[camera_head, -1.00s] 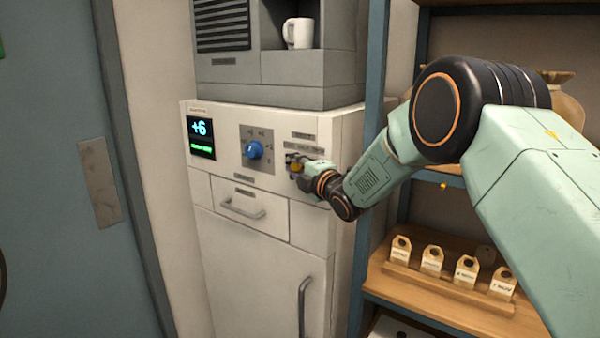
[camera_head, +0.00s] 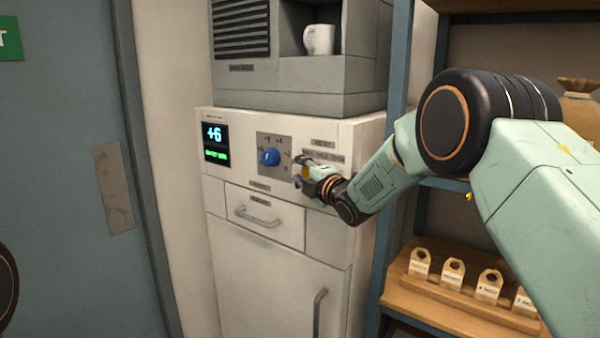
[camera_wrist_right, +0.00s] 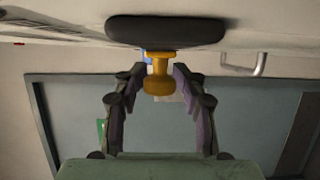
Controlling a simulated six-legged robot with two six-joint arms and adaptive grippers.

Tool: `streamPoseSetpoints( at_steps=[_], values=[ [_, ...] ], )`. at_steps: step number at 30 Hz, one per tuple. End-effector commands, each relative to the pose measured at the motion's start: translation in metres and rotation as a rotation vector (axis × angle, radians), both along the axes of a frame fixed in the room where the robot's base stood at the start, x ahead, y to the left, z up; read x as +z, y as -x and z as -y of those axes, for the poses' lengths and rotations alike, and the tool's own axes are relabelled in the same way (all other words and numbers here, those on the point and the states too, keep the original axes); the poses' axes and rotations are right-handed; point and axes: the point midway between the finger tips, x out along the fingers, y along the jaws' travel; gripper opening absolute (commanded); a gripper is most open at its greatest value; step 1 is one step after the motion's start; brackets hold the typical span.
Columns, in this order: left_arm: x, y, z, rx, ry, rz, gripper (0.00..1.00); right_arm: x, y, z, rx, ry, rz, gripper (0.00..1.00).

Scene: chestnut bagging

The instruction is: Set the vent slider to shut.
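The vent slider's yellow knob (camera_wrist_right: 159,76) sticks out below a dark rounded piece in the right wrist view. My right gripper (camera_wrist_right: 157,85) has its fingers on either side of the knob, with a visible gap on each side. In the head view, my right gripper (camera_head: 304,170) is at the right part of the white machine's front panel, just right of the blue dial. Only a bit of yellow shows between its fingers there. The slider's track and end marks are mostly hidden by the gripper. My left gripper is not in view.
The white machine (camera_head: 280,285) has a blue dial (camera_head: 269,157), a display (camera_head: 215,145) reading +6, and a drawer handle (camera_head: 257,216). A white mug (camera_head: 319,40) stands above.

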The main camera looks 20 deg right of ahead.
Motion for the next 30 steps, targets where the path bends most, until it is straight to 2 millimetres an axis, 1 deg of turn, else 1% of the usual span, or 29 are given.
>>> streamPoseSetpoints(
  at_steps=[1, 2, 10, 14, 20, 30],
  values=[
    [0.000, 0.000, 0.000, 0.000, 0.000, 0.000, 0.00, 0.000, 0.000, 0.000, -0.001, 0.000, 0.000, 0.45],
    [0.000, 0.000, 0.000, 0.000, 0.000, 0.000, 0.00, 0.000, 0.000, 0.000, -0.001, 0.000, 0.000, 0.47],
    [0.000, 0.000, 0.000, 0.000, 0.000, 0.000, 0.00, 0.000, -0.001, -0.001, -0.001, -0.001, 0.000, 0.47],
    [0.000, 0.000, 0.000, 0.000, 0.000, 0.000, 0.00, 0.000, 0.003, 0.001, -0.002, -0.001, 0.000, 0.47],
    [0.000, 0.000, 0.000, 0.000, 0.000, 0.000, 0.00, 0.001, 0.024, 0.007, -0.002, -0.003, -0.001, 0.47],
    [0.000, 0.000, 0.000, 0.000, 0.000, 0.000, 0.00, 0.001, 0.073, 0.022, -0.003, -0.004, 0.000, 0.47]
  ],
)
